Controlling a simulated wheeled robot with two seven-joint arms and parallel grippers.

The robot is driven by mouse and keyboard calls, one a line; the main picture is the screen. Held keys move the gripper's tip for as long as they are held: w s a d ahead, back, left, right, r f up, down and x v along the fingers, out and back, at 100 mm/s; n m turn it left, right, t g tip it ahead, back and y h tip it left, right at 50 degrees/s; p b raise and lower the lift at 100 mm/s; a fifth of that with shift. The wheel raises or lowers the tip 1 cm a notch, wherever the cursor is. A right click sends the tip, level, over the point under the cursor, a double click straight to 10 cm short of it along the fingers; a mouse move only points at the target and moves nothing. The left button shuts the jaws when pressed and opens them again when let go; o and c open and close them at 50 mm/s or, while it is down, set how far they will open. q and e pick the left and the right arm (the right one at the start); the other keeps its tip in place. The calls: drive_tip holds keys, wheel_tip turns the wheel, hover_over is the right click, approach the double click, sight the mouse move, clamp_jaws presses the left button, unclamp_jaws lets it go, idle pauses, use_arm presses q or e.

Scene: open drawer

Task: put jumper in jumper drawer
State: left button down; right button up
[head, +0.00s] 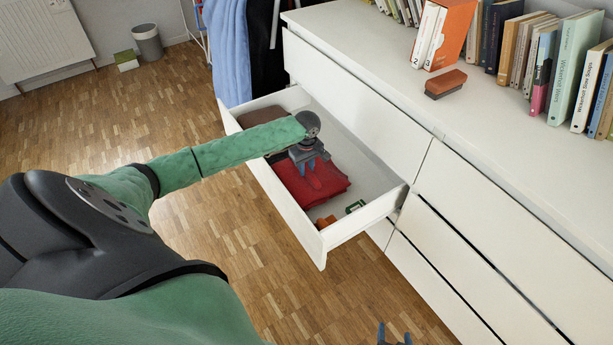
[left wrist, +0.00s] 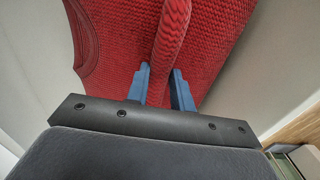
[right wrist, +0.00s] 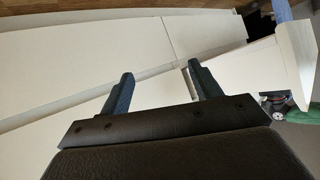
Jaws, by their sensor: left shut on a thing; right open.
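A red knitted jumper (head: 318,181) lies folded inside the open white drawer (head: 285,218). My left gripper (head: 313,176) is down in the drawer at the jumper. In the left wrist view my left gripper (left wrist: 160,90) is shut on a raised fold of the red jumper (left wrist: 115,45), which stands between its two blue fingers. My right gripper (head: 394,338) shows only its fingertips at the bottom edge of the head view. In the right wrist view my right gripper (right wrist: 160,90) is open and empty, with white drawer fronts (right wrist: 110,45) beyond it.
The drawer also holds a brown folded item (head: 262,116) at its far end and small items, one green (head: 355,206), at its near end. The white dresser top (head: 350,30) carries books (head: 575,60) and a brown brush (head: 446,83). Dark and blue clothes (head: 265,50) hang behind the drawer.

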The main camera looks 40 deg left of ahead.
use_arm(q)
wheel_tip(320, 180, down, 4)
drive_tip(key=shift+f+b, duration=0.1)
drive_tip(key=shift+b, duration=0.2)
use_arm(e)
drive_tip(key=w+r+t, duration=0.3)
drive_tip(key=w+r, duration=0.1)
drive_tip(key=r, duration=0.3)
drive_tip(key=shift+a, duration=0.25)
drive_tip(key=shift+s+f+g, duration=0.2)
drive_tip(key=shift+f+g, duration=0.1)
drive_tip(key=shift+f, duration=0.15)
drive_tip(key=shift+s+f, duration=0.25)
drive_tip(key=shift+f, duration=0.15)
use_arm(q)
drive_tip(key=c, duration=1.2)
unclamp_jaws()
use_arm(e)
drive_tip(key=shift+f, duration=0.1)
drive_tip(key=shift+d, duration=0.1)
